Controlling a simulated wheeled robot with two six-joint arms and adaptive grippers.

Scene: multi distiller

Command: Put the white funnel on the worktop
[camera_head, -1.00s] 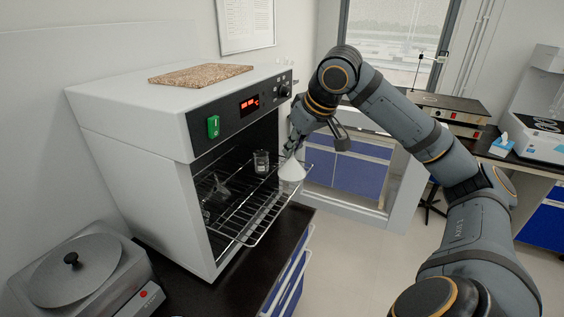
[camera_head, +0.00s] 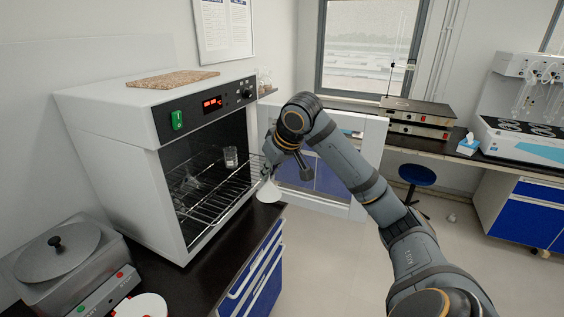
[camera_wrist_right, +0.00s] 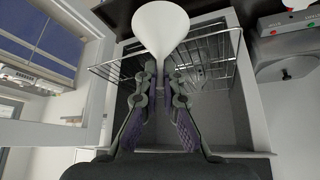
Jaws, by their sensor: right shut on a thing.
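The white funnel (camera_head: 269,192) hangs from my right gripper (camera_head: 267,174), wide end down, just outside the oven's front right. In the right wrist view the funnel (camera_wrist_right: 160,28) is held by its narrow stem between the fingertips of my right gripper (camera_wrist_right: 160,73). The dark worktop (camera_head: 212,272) runs below and in front of the oven. The funnel is in the air, and its height above the worktop is hard to tell. My left gripper is not in view.
The white oven (camera_head: 110,130) stands open with a wire rack (camera_head: 215,196) inside, bearing a small glass beaker (camera_head: 231,157) and other glassware. Its open door (camera_head: 345,207) is right of my gripper.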

